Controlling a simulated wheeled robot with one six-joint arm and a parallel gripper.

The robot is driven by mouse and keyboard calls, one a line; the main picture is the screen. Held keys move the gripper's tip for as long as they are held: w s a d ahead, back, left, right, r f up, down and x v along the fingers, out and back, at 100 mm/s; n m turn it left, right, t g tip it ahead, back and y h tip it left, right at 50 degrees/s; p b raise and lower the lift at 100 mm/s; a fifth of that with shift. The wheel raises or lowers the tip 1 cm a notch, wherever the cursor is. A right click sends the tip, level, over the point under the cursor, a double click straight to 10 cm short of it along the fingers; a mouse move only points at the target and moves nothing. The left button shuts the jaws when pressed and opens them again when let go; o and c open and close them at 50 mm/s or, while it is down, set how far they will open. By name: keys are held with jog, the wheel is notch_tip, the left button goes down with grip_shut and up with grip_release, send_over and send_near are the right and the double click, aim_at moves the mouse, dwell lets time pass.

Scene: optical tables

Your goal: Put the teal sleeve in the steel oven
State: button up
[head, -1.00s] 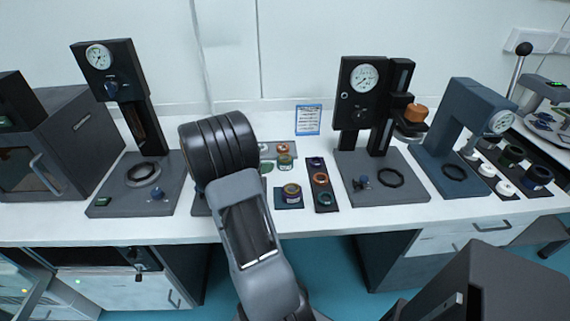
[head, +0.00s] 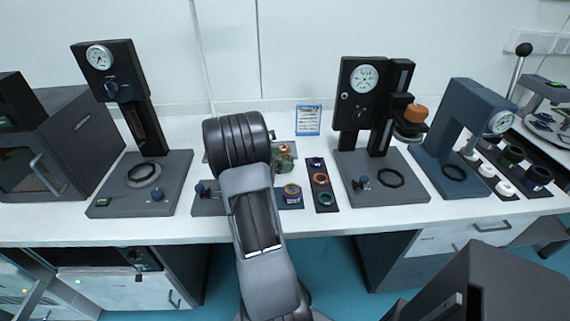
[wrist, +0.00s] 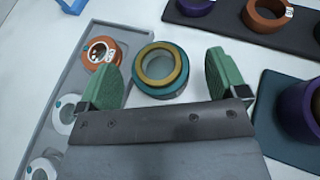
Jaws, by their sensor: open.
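The teal sleeve (wrist: 160,70), a short ring with a gold-coloured inner ring, shows upright in the wrist view. My gripper (wrist: 167,78) is open, with one green finger pad on either side of the sleeve and visible gaps on both sides. In the head view my arm hides most of the gripper and the sleeve cannot be made out clearly. A grey box-shaped oven (head: 85,130) with a windowed, handled front stands at the far left of the bench; its door looks shut. I cannot tell for sure that it is the steel oven.
A grey tray (wrist: 62,87) holds an orange ring (wrist: 103,52) and white rings to the left. A purple piece (wrist: 304,112) sits on a dark mat at right. A dark strip (head: 323,203) holds several rings. Gauge presses (head: 145,115), (head: 362,110) flank the work area.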

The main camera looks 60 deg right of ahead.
jog(key=c, duration=1.2)
